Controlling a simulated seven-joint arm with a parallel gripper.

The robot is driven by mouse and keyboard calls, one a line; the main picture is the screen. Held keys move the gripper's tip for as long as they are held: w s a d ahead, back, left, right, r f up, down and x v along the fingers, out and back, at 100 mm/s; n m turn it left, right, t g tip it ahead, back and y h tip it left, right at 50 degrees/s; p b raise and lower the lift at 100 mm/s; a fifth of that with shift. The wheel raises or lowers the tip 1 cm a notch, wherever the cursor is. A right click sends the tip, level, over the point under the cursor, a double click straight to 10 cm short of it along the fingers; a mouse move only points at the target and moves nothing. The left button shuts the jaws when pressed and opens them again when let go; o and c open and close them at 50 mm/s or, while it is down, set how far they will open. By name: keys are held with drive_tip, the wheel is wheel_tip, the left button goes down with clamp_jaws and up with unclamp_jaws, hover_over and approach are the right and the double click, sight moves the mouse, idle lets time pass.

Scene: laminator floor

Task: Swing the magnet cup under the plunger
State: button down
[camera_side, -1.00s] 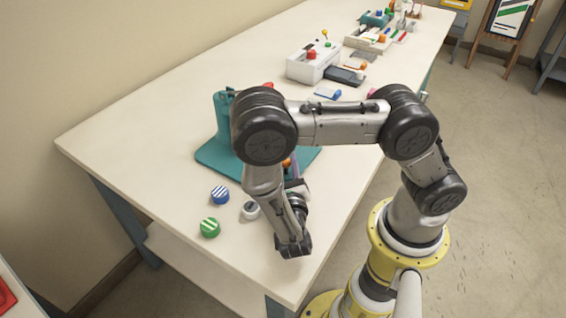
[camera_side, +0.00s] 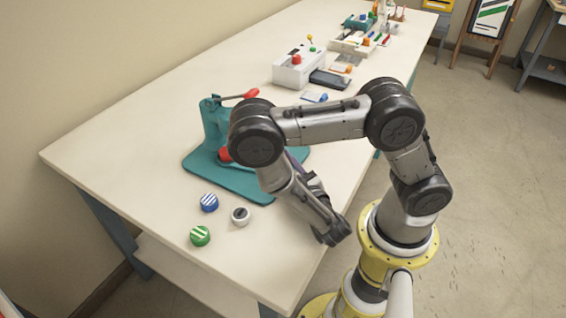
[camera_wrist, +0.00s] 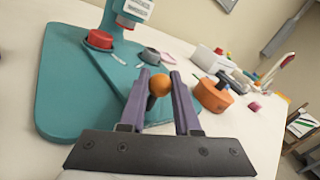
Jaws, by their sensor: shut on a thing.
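The teal press (camera_side: 215,125) stands on its flat base (camera_side: 236,187), with a red-tipped lever (camera_side: 251,94) on top. In the wrist view the white plunger (camera_wrist: 133,10) hangs at the top of the picture. A red cup (camera_wrist: 100,39) and a grey cup (camera_wrist: 148,56) sit on the base (camera_wrist: 75,95); the red one lies nearer to below the plunger. I cannot tell surely which is the magnet cup. My gripper (camera_wrist: 160,86) is shut on an orange ball knob (camera_wrist: 160,84), low beside the base. In the side view my arm hides the knob.
Blue-striped (camera_side: 209,203), green-striped (camera_side: 200,236) and white-and-dark (camera_side: 240,216) round pieces lie in front of the base. A white box (camera_side: 300,68) and a dark flat pad (camera_side: 330,79) are farther back. An orange pot-like thing (camera_wrist: 213,96) shows at right in the wrist view.

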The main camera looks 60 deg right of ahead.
idle(0.4)
drive_tip(key=c, duration=0.6)
unclamp_jaws()
drive_tip(key=shift+c, duration=0.2)
drive_tip(key=shift+v, duration=2.55)
wheel_tip(320, 180, up, 7)
drive_tip(key=shift+d, duration=0.1)
